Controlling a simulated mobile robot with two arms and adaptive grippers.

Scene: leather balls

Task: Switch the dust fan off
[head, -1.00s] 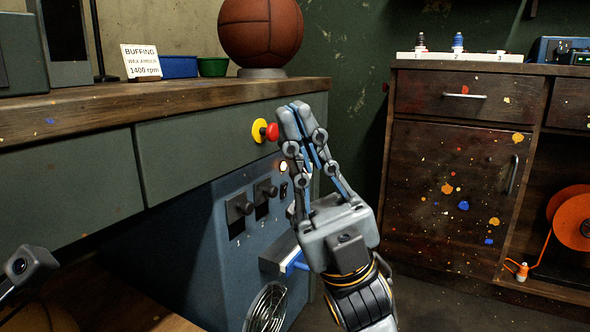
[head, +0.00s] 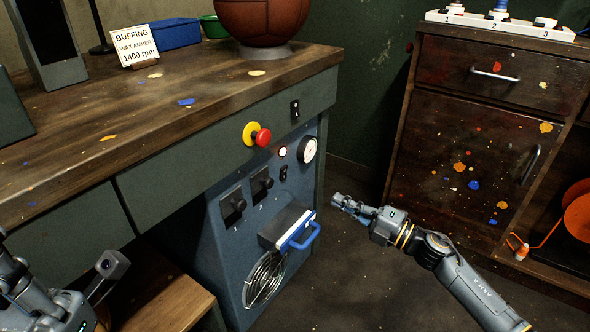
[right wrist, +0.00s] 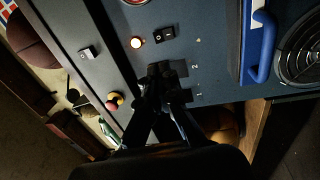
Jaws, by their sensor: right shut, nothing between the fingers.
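The blue dust fan cabinet (head: 215,240) stands under the bench. Its front carries a glowing lamp (head: 282,152), a small black rocker switch (head: 283,173), a round gauge (head: 308,150), and two lever switches (head: 233,206) (head: 262,183). The rocker (right wrist: 164,33) and lit lamp (right wrist: 137,42) also show in the right wrist view. My right gripper (head: 338,202) is shut and empty, right of the panel in the head view. In the right wrist view its fingers (right wrist: 160,88) overlap the lever switches; contact cannot be told. My left arm shows at lower left; its fingertips are unclear.
A red button on a yellow base (head: 257,134) and another switch (head: 295,108) sit on the bench front. A blue handle (head: 302,238) juts out above the round grille (head: 264,280). A dark cabinet (head: 450,170) stands right; open floor lies between.

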